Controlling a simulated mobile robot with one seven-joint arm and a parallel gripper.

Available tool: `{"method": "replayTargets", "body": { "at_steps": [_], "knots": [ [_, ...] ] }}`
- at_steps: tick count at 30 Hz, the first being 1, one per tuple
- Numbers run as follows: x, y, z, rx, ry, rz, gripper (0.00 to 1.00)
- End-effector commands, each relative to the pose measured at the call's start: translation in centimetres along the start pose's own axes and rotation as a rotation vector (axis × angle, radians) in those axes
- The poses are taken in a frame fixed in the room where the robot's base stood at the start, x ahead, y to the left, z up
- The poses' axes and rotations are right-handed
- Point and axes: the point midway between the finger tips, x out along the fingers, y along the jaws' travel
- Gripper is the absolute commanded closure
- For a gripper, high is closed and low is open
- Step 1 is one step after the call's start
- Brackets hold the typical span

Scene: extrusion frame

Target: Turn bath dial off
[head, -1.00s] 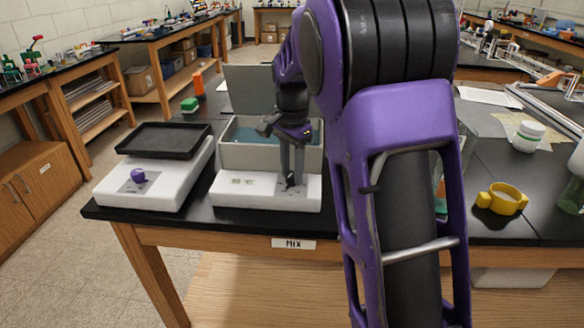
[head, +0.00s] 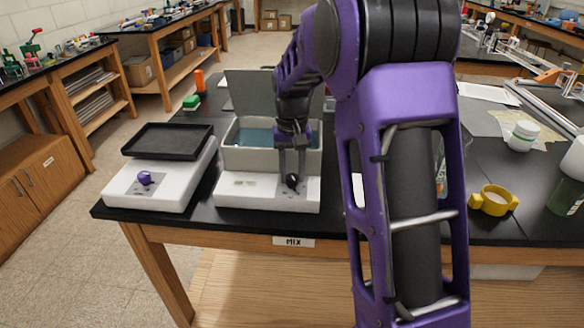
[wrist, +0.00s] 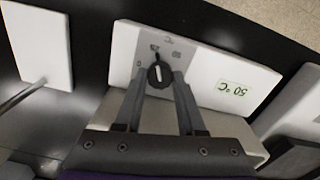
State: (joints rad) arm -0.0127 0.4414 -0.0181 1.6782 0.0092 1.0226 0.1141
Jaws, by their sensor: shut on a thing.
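The water bath (head: 235,155) is a grey tub with bluish water and a raised lid behind it, on a white base. Its black dial (head: 292,181) sits on a grey plate at the right of the base front. In the wrist view the dial (wrist: 159,74) has a white pointer line and marks around it. My gripper (head: 291,178) reaches down to the dial, with one finger on each side. In the wrist view my gripper (wrist: 157,80) is shut on the dial. A green display (wrist: 234,88) reads 50 °C.
A white device with a black tray (head: 167,140) and a purple knob (head: 145,177) stands left of the bath. A "MIX" label marks the table's front edge.

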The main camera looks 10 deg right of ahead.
Motion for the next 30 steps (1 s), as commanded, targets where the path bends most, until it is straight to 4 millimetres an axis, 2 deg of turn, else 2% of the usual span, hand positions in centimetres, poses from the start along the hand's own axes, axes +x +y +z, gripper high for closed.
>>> {"method": "replayTargets", "body": {
  "at_steps": [30],
  "knots": [
    [-0.19, -0.01, -0.04, -0.926, 0.002, 0.001, 1.0]
  ]
}}
